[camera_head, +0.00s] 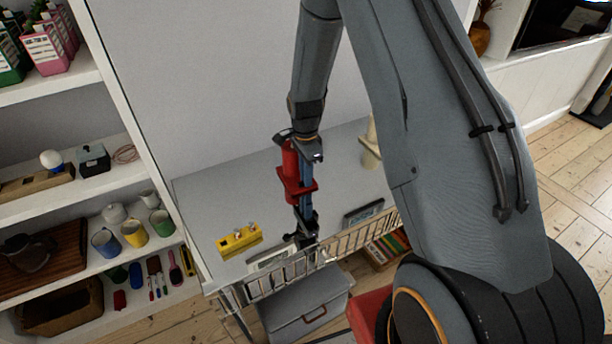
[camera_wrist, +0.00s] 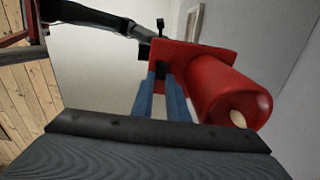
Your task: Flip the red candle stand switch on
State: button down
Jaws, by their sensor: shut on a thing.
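The red candle stand (camera_head: 292,162) shows in the head view as a red cylinder with a flat red plate, beside my gripper and over the white table. In the wrist view the stand (camera_wrist: 215,85) is large and tilted, its rounded red cylinder pointing toward the camera with a pale tip. My gripper (camera_head: 306,203) points down from the arm, its blue fingers close together. In the wrist view the fingers (camera_wrist: 160,80) reach the red plate's left part and appear shut on it. A small dark part shows there, but the switch and its position cannot be made out.
A yellow object (camera_head: 239,241) sits on the white table (camera_head: 205,195) at left. A pale figure (camera_head: 371,150) stands at the back right. A loaded shelf (camera_head: 60,200) is at left, a wall behind.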

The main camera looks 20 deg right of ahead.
jog(key=shift+a+f+h+b, duration=0.1)
jog(key=shift+a+h+b, duration=0.35)
jog(key=shift+h+b, duration=0.75)
jog(key=shift+b, duration=0.75)
jog(key=shift+r, duration=0.2)
jog(key=c, duration=2)
grip_release()
jog(key=b+v, duration=0.2)
jog(key=v, duration=0.6)
jog(key=shift+s, duration=0.2)
jog(key=shift+a+f, duration=0.1)
